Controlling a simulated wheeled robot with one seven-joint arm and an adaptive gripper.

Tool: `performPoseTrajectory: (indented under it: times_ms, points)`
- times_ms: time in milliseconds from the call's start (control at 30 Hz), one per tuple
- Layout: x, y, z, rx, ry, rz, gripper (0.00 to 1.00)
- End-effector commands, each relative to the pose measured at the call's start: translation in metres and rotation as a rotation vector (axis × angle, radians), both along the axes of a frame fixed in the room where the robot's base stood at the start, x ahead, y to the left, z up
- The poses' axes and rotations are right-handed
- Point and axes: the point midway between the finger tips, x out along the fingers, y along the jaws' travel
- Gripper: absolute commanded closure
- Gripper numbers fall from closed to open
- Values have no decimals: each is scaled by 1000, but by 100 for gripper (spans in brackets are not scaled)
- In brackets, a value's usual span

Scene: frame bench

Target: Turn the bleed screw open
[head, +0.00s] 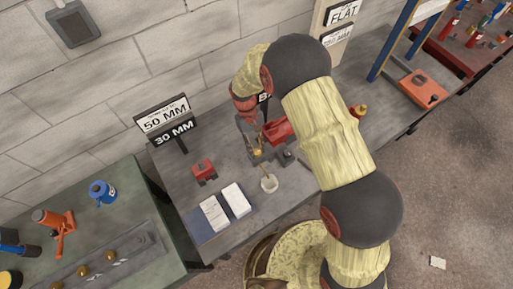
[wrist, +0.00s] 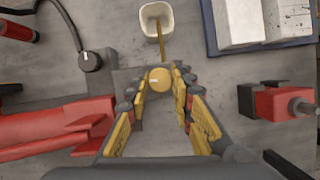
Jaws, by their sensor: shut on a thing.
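The bleed screw (wrist: 159,77) has a round brass-yellow head with a pale mark. It stands on a grey block, and a thin brass spout (wrist: 160,40) runs from there into a small white cup (wrist: 157,14). In the wrist view my gripper (wrist: 159,84) has its yellow-padded fingers shut on the screw head, one on each side. In the head view the screw shows small and brass below my gripper, partly hidden, and the white cup (head: 269,184) stands in front of it.
A red cylinder body (wrist: 50,130) lies close left of my fingers, with a black knob (wrist: 91,61) beyond it. A red block (wrist: 283,102) is on the right. Pale blocks sit on a blue tray (head: 205,232). A 50 MM/30 MM sign (head: 164,115) stands behind.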

Motion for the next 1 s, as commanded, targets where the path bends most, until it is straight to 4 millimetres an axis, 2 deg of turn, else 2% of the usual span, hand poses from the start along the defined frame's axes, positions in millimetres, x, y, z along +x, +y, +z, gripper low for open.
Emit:
performPoseTrajectory:
  times_ms: [233,267,567,867,1000]
  points:
    - [1,1,0,2,-3,0,100]
    - [1,1,0,2,-3,0,75]
    - [0,0,0,0,-1,-1,58]
    - [1,0,1,0,-1,-1,58]
    - [5,3,11,1,-3,-1,58]
